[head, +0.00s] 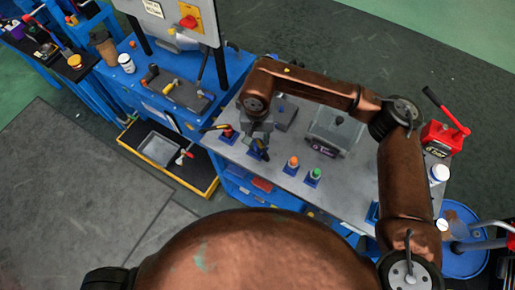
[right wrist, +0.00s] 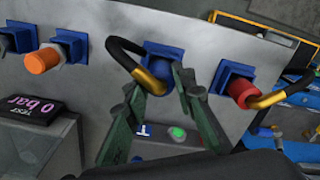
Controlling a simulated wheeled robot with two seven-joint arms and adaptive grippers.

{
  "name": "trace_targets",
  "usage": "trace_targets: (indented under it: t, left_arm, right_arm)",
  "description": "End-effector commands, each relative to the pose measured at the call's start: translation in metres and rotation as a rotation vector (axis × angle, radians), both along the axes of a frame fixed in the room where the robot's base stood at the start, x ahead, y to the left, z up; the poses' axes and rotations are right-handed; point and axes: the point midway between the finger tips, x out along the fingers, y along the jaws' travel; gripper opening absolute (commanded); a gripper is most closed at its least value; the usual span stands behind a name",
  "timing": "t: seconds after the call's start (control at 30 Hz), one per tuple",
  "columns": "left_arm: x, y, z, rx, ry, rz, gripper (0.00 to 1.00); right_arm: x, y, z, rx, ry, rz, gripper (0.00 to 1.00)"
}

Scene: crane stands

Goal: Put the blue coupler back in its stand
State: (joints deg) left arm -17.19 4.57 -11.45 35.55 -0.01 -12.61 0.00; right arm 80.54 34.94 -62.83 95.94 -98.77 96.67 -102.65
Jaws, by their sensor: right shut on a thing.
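The blue coupler (right wrist: 184,76) shows between the fingertips of my right gripper (right wrist: 172,86) in the right wrist view. The gripper is shut on it. A gold fitting and a black hose (right wrist: 124,53) come off its left side. Its blue square stand (right wrist: 160,52) is directly behind it on the grey panel. The coupler overlaps the stand in this view, and I cannot tell whether it is seated. In the head view my right gripper (head: 259,138) is over the bench, above the blue stand. My left gripper is not in view.
A red coupler (right wrist: 245,92) in its stand is close on the right, with its own hose. An orange coupler (right wrist: 42,61) is on the left. A green coupler (head: 315,173) stands farther along the bench. A grey box with a display (head: 335,132) is behind them.

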Motion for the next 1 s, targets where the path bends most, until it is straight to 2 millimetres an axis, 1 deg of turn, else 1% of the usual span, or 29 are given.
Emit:
trace_targets:
  t: [0.17,0.2,0.47,0.87,1.0]
  left_arm:
    - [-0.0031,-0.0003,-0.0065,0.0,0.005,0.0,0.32]
    - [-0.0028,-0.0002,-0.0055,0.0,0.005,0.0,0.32]
    - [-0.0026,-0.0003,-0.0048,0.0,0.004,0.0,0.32]
    - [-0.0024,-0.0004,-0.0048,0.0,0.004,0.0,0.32]
    - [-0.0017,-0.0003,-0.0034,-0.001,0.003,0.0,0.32]
  right_arm:
    - [0.0002,0.0,-0.0082,0.0,0.0,0.0,0.0]
    - [0.0001,0.0,-0.0069,0.0,0.0,0.0,0.26]
    - [0.0001,0.0,-0.0061,0.0,-0.001,0.0,0.44]
    - [0.0,-0.0001,-0.0065,0.0,0.0,0.0,0.44]
    - [0.0002,0.0,-0.0025,0.0,-0.001,0.0,0.44]
